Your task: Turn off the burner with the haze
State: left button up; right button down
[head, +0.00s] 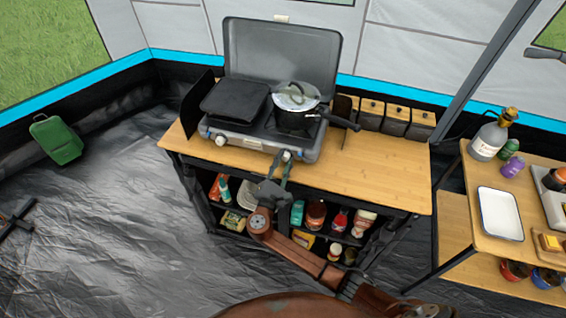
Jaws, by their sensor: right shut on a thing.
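A grey two-burner camp stove (232,134) stands on the wooden counter with its lid raised. A black griddle (235,101) covers the left burner. A dark pot (293,120) with a glass lid (297,96) sits on the right burner, its handle pointing right. I cannot make out haze over either burner. The left knob (220,140) is on the stove's front, clear of my grippers. My right gripper (285,159) reaches up from below and is shut on the right knob (287,155), which its fingers partly hide. My left gripper is not in view.
Wooden-lidded canisters (397,113) stand right of the stove. The counter's right part is bare. Shelves below hold bottles and packets, close behind my right arm. A side table at right holds a white tray (501,213) and a large bottle (489,138).

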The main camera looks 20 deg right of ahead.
jog(key=shift+f+m+b, duration=0.2)
jog(key=shift+m+b, duration=0.7)
jog(key=shift+m, duration=0.8)
jog(key=shift+r+h, duration=0.1)
jog(key=shift+h, duration=0.2)
jog(key=shift+g, duration=0.3)
jog(key=c, duration=1.9)
grip_release()
